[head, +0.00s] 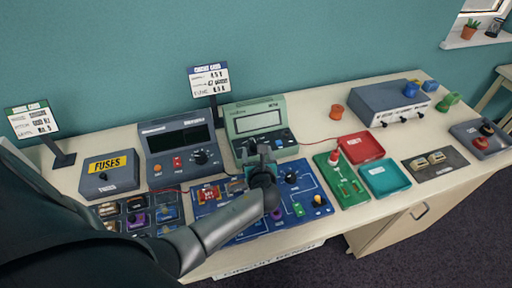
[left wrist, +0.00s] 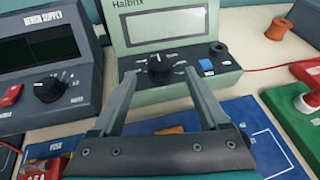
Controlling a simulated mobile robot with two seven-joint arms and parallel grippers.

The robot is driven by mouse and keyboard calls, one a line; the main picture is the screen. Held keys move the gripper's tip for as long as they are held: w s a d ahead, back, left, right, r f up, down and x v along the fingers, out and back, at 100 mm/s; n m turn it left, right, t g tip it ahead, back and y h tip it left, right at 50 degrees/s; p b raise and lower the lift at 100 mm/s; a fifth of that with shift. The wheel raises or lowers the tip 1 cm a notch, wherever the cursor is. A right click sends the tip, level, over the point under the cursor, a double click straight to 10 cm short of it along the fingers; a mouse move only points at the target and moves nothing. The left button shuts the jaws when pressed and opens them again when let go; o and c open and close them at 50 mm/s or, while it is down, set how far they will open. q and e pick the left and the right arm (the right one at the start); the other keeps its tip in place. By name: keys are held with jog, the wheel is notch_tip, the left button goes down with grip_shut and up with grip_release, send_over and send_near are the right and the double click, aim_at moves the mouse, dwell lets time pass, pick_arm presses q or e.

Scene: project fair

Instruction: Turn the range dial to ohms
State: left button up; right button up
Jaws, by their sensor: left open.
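The range dial (left wrist: 159,68) is a black knob with a white pointer mark on the front panel of the pale green meter (left wrist: 165,28). The mark appears to point roughly upward; the labels around it are too small to read. The meter (head: 271,123) also stands at the back of the bench in the head view, where my left gripper (head: 256,150) hides part of its panel. In the left wrist view my left gripper (left wrist: 160,78) is open, with one finger on each side of the dial and gaps between. My right gripper is not in view.
The dark bench supply (head: 180,138) stands left of the meter, with its own knob. A blue circuit board (head: 315,187) lies below my left arm. A blue button (left wrist: 206,66) sits right of the dial. Red (head: 361,147) and teal (head: 384,178) trays lie to the right.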

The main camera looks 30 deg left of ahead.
aim_at(256, 144)
pick_arm(q)
jog(key=shift+b+x, duration=0.7)
jog(key=shift+x, duration=1.95)
grip_shut()
